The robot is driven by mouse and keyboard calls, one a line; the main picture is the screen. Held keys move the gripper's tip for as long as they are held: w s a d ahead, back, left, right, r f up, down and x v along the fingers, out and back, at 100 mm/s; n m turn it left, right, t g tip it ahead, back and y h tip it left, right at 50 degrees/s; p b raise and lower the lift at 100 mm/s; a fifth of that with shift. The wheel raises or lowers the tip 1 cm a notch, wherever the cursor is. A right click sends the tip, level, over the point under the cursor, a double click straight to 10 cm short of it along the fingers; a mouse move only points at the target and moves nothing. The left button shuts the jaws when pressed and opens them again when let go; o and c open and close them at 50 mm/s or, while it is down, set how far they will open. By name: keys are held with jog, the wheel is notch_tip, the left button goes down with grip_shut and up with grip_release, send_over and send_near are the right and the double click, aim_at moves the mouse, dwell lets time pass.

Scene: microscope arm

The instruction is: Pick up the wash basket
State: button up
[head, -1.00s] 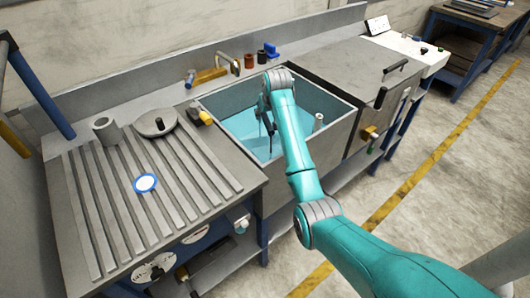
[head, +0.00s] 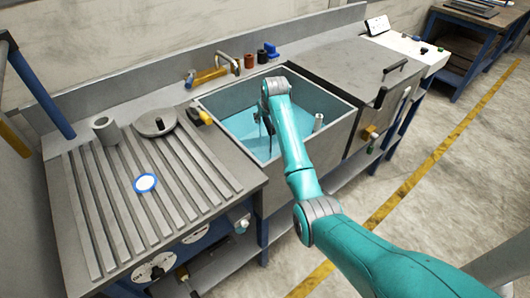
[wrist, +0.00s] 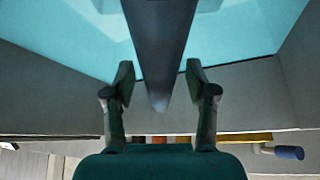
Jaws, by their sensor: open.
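My gripper (head: 268,135) points down into the open sink (head: 345,118), over the blue water, partly hidden by my teal arm. In the wrist view my gripper (wrist: 159,72) has its two fingers spread apart. A dark grey tapering bar (wrist: 160,35) with a rounded end runs between them from the top of that view; I cannot tell whether it touches a finger or belongs to the wash basket. No basket shape is clear in either view; my arm covers part of the sink.
A pale upright post (head: 318,121) stands in the sink, right of my arm. A tap and small bottles stand along the back ledge.

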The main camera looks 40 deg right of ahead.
jog(key=shift+f, duration=0.1)
grip_shut()
dwell(0.5)
